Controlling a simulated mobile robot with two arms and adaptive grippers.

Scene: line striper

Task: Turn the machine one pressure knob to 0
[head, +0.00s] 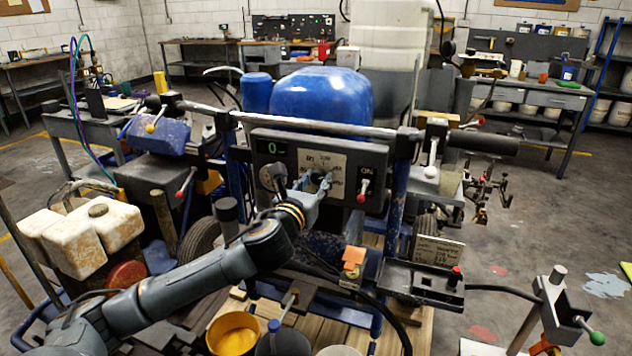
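The line striper's dark control panel (345,155) faces me below the handlebar. It has a small display (275,148) with a green 0, a pale label plate and a switch lever with a red tip (362,192) under the word ON. A round dial or knob (267,178) sits at the panel's lower left; I cannot tell if it is the pressure knob. My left gripper (318,183) is in front of the lower middle of the panel, and covers part of it. Whether its fingers touch anything is unclear. My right gripper is not in view.
The handlebar (300,127) runs across above the panel, with red-tipped levers near it. A blue tank (320,95) stands behind. A yellow bucket (233,335) and other containers stand below my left arm. White jugs (105,222) are at left. Open floor lies at right.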

